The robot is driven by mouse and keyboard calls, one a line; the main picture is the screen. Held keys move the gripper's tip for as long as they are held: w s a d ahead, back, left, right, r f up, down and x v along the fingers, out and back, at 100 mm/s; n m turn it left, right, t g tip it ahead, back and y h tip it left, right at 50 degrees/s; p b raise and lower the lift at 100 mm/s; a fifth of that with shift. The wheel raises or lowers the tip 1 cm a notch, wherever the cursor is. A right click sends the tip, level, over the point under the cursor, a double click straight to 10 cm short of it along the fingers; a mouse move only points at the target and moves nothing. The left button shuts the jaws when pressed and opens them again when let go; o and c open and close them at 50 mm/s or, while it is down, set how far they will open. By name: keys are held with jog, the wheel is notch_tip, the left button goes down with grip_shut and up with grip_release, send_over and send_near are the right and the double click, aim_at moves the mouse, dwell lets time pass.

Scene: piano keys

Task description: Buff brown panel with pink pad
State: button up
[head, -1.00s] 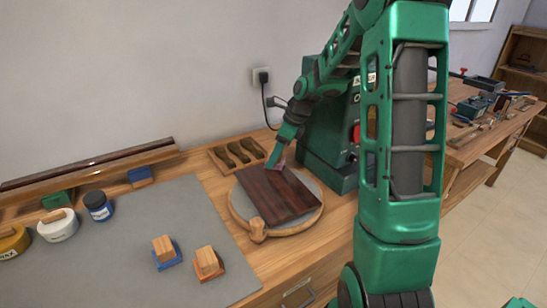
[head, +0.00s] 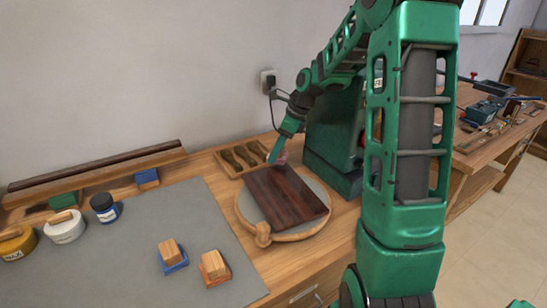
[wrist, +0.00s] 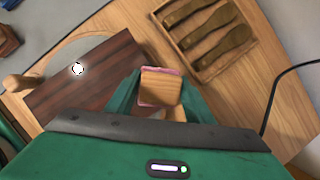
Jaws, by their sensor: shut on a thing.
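The brown panel (head: 286,197) lies on a round board with a grey top (head: 327,192); it also shows in the wrist view (wrist: 90,85). A small bright white spot shows on the panel in the wrist view. My gripper (wrist: 160,92) is shut on the pink pad's wooden block (wrist: 161,88), with a pink rim around its edge. In the head view the pink pad (head: 282,157) is small under my gripper, by the panel's far end. In the wrist view it appears just off the panel's edge; its underside and height are hidden.
A wooden tray of brown-handled tools (head: 241,156) sits just behind the panel. A blue-based block (head: 171,256) and an orange-based block (head: 214,268) stand on the grey mat (head: 130,270). Several jars, including a white one (head: 64,227), stand left. A dark cable (wrist: 280,88) runs nearby.

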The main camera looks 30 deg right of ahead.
jog(key=shift+d+r, duration=0.1)
jog(key=shift+r, duration=2.5)
